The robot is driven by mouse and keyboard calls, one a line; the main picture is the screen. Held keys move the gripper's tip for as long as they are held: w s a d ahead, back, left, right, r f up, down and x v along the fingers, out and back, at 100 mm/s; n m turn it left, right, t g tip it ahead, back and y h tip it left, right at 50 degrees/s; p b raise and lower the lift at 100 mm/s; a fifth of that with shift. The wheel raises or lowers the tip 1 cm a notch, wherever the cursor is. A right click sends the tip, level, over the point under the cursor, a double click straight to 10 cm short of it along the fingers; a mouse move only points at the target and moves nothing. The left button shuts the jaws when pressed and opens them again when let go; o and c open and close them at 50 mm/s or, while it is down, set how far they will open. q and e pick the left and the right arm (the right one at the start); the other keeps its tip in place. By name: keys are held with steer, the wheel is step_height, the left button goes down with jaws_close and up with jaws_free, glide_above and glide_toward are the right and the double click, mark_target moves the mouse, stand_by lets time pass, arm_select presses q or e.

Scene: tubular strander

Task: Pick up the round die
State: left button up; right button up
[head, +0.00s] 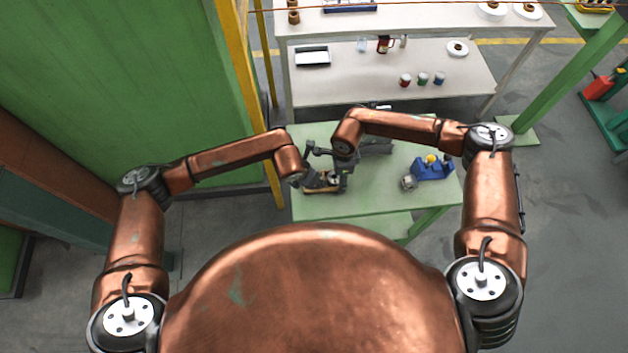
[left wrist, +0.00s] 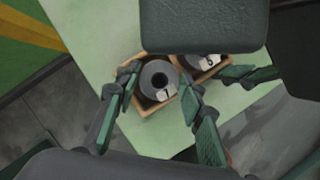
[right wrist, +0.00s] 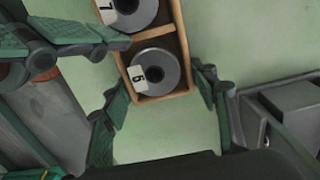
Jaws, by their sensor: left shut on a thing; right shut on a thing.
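A wooden tray (head: 322,191) with two compartments lies at the left of the green table (head: 376,204). Each compartment holds a grey round die with a centre hole and a white label. The left wrist view shows the die labelled 7 (left wrist: 155,75) between the fingers of my left gripper (left wrist: 163,95). The exact contacts are partly hidden.
A blue device (head: 432,171) with a yellow top and a small grey part (head: 409,182) stand on the table's right side. A white shelf (head: 385,85) with cans and rolls stands behind. A green wall (head: 120,80) is at the left.

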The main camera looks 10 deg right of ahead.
arm_select(q)
steer(key=shift+w+a+f, duration=0.2)
steer(key=shift+a+f, duration=0.25)
steer(key=shift+a, duration=0.2)
jaws_close()
steer(key=shift+r, duration=0.1)
step_height(320, 180, up, 10)
steer(key=shift+d+r, duration=0.25)
steer(key=shift+d, duration=0.1)
arm_select(e)
steer(key=o, duration=1.3)
step_height(320, 180, up, 12)
steer(key=shift+w+f, duration=0.1)
